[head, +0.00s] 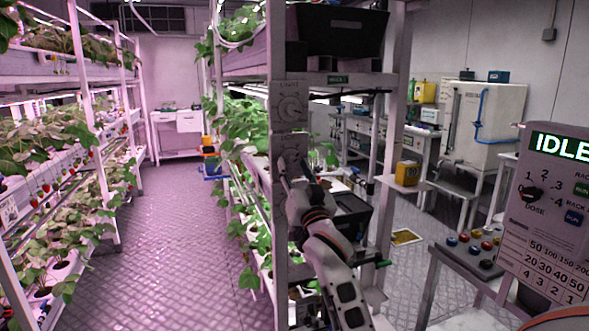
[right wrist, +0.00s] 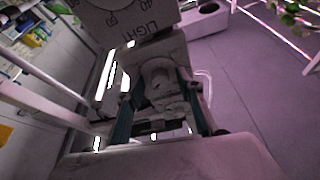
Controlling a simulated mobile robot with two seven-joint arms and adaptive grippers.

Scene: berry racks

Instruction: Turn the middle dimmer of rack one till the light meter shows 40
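Rack one (head: 338,79) stands in the middle of the head view, with grey dimmer boxes down its front post. The top dimmer (head: 290,108) is clear to see. The dimmer below it (head: 291,145) is partly covered by my right gripper (head: 287,172). In the right wrist view my right gripper (right wrist: 163,105) has its two fingers apart, one on each side of a round dimmer knob (right wrist: 158,75). I cannot tell whether the fingers touch it. A yellow meter (head: 407,173) stands on a shelf right of the rack; its reading is too small to be sure of.
A control panel (head: 550,205) reading IDLE stands at the right, beside a console (head: 470,262) with coloured buttons. A plant rack (head: 75,150) with berries lines the left. The aisle floor (head: 180,235) between the racks is clear.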

